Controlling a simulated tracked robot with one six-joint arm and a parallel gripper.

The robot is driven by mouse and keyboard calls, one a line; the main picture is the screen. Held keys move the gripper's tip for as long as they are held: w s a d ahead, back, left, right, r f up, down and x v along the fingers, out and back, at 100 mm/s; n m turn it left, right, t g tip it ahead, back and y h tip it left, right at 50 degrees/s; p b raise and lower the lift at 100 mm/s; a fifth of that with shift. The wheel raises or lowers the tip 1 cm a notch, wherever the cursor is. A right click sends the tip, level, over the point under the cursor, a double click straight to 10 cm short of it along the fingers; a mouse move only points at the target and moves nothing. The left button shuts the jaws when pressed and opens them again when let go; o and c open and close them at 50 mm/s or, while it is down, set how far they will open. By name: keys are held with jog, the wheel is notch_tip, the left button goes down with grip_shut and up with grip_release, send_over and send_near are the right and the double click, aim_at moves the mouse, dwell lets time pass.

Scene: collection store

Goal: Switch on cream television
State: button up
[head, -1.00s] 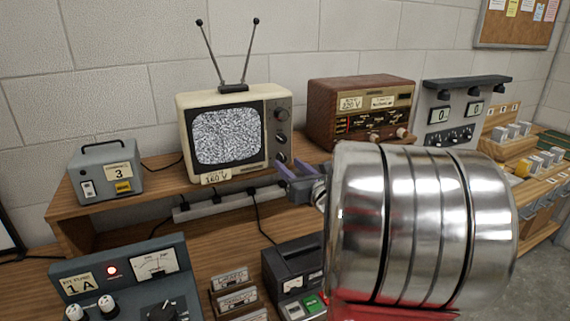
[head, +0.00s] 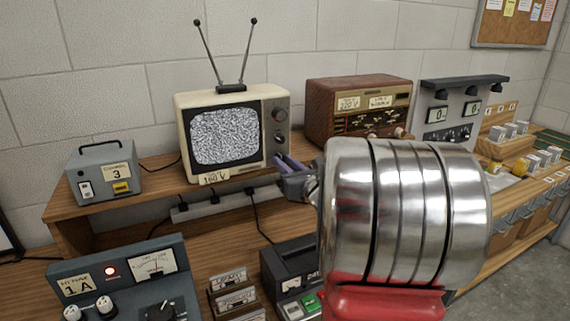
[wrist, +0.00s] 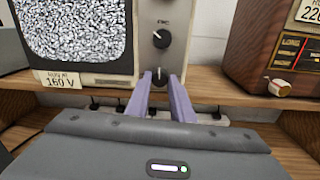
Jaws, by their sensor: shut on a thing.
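The cream television (head: 226,131) stands on the wooden shelf, and its screen shows grey static. A label (head: 214,177) reading 160 V sits at its lower front edge. Its right-hand panel carries an upper knob (wrist: 161,38) and a lower knob (wrist: 160,75). My gripper (wrist: 162,80) reaches the bottom of that panel, with its two purple fingers shut on the lower knob, one on each side. In the head view my gripper (head: 281,162) is at the television's lower right corner. The silver arm link hides part of the bench.
A brown wooden radio (head: 357,104) stands close on the right. A power strip (head: 228,204) with plugs and cables runs below the television. A grey box (head: 104,172) marked 3 stands left, and a meter unit (head: 125,275) with a lit red lamp is lower left.

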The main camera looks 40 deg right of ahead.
grip_shut()
jog(key=shift+n, duration=0.9)
jog(key=o, duration=0.8)
grip_release()
jog(key=shift+s, duration=0.1)
